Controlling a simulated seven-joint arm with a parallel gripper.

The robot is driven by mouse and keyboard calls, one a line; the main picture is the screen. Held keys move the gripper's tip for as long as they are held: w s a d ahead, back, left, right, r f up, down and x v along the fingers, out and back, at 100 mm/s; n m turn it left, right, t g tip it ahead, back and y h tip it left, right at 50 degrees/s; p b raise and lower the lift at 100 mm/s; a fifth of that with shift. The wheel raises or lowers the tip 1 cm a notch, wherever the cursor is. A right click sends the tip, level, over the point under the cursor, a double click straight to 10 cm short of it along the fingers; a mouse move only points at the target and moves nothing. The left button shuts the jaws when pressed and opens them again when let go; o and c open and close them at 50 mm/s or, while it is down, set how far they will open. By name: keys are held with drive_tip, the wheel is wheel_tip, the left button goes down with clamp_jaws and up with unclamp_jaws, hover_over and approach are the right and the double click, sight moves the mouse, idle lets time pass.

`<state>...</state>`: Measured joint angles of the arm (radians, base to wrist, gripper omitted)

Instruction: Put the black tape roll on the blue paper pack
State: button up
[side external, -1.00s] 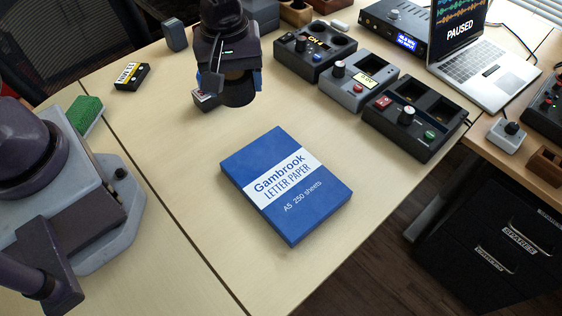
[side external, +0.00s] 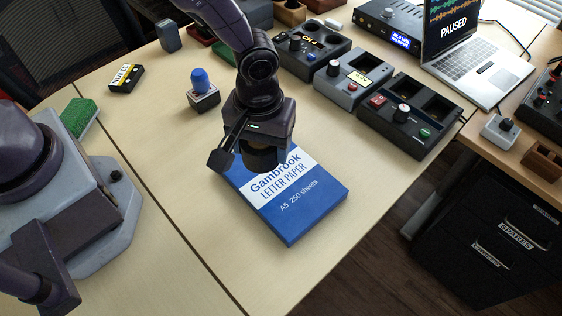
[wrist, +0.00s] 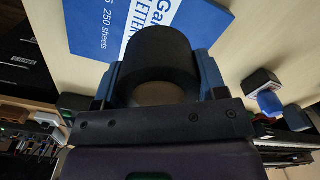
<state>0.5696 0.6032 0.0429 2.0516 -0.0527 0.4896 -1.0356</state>
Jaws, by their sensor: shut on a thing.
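The blue paper pack (side external: 300,208) lies flat on the light wood table, labelled Gambrook Letter Paper. It also shows at the top of the wrist view (wrist: 95,28). My gripper (side external: 262,150) is above the pack's far left part. It is shut on the black tape roll (side external: 262,158), which hides that part of the pack. In the wrist view the roll (wrist: 160,52) sits between my gripper's two blue fingers (wrist: 160,80). I cannot tell whether the roll touches the pack.
A small box with a blue knob (side external: 203,90) stands behind my gripper. Several control boxes (side external: 410,115) and a laptop (side external: 470,60) stand at the right. The table in front of the pack's left side is clear.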

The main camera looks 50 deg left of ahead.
sight(281, 174)
drive_tip(key=w+f, duration=0.1)
drive_tip(key=d+f, duration=0.1)
drive_tip(key=w+f, duration=0.1)
drive_tip(key=shift+w+d+f, duration=0.2)
drive_tip(key=shift+w+d, duration=0.05)
drive_tip(key=shift+w, duration=0.05)
drive_tip(key=shift+w+f, duration=0.1)
drive_tip(key=shift+f, duration=1.55)
drive_tip(key=shift+f, duration=0.2)
drive_tip(key=o, duration=1)
drive_tip(key=shift+c, duration=0.2)
drive_tip(key=shift+r, duration=0.15)
